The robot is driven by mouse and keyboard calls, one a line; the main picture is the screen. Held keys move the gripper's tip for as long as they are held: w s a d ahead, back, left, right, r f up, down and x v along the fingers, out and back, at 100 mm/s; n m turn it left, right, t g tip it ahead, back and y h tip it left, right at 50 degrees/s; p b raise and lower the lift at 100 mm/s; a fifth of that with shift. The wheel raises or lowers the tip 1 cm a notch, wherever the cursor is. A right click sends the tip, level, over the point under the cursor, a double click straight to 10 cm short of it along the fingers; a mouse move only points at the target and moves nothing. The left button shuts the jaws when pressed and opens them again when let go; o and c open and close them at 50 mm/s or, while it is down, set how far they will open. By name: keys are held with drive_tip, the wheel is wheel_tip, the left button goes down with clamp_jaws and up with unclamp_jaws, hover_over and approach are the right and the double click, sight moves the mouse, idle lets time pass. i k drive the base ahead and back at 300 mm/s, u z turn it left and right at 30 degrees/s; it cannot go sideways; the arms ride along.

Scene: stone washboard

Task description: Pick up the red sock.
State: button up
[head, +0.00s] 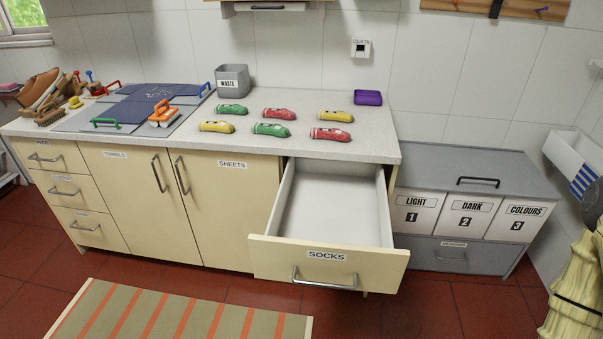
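Two red rolled socks lie on the pale stone countertop (300,155). One red sock (330,134) is in the front row at the right end. The other red sock (278,113) is in the back row in the middle. Each lies on its side, apart from its neighbours. My gripper cannot be made out in the head view, and nothing is seen touching either red sock.
Green socks (270,129) and yellow socks (336,116) lie among the red ones. A grey waste bin (232,81) and a purple item (368,97) stand behind. The empty drawer labelled SOCKS (325,262) juts out below the counter. A striped rug (175,312) lies in front.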

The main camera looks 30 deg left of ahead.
sight(283, 113)
drive_tip(key=u, duration=2.3)
drive_tip(key=i, duration=2.15)
drive_tip(key=u, duration=1.3)
drive_tip(key=i, duration=1.35)
drive_tip(key=z, duration=1)
